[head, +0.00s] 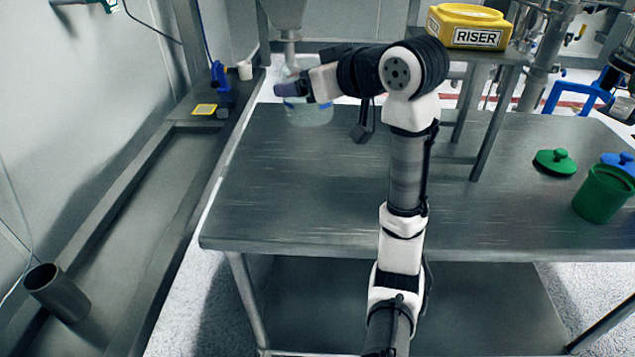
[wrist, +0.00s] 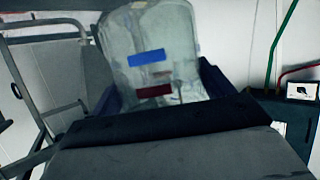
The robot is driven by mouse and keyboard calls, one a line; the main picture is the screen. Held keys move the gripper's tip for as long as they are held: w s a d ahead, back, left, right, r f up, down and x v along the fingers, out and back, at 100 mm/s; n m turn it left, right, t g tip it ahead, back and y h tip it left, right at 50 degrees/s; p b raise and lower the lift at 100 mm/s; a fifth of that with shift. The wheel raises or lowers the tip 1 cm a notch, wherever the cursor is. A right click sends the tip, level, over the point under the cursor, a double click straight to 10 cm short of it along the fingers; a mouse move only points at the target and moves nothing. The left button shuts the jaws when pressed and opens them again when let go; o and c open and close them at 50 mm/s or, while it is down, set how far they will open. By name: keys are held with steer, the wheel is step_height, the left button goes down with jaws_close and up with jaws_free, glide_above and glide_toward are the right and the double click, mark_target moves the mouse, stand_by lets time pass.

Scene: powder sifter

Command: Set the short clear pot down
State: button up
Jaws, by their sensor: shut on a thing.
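The short clear pot (head: 312,112) shows in the head view at the back left corner of the metal table, partly hidden by my gripper (head: 296,88). In the wrist view the clear pot (wrist: 165,38) is see-through, with a blue band and a dark red band on it. It sits between the two dark blue fingers of my gripper (wrist: 158,80), which are shut on it. I cannot tell whether the pot's base touches the table or hangs above it.
The front and middle of the metal table (head: 290,190) are clear. A yellow riser (head: 468,24) stands on a raised shelf behind my arm. A green lid (head: 555,162) and a green pot (head: 603,192) are at the right. A metal spout (head: 290,45) hangs near my gripper.

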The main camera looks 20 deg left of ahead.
step_height(320, 180, down, 20)
steer(key=shift+r+p, duration=0.15)
steer(key=shift+p, duration=0.35)
steer(key=shift+f, duration=0.25)
steer(key=o, duration=1)
steer(key=shift+o, duration=0.2)
steer(key=shift+r, duration=0.1)
steer(key=shift+r, duration=0.25)
steer(key=b+v, duration=0.1)
steer(key=v, duration=1.1)
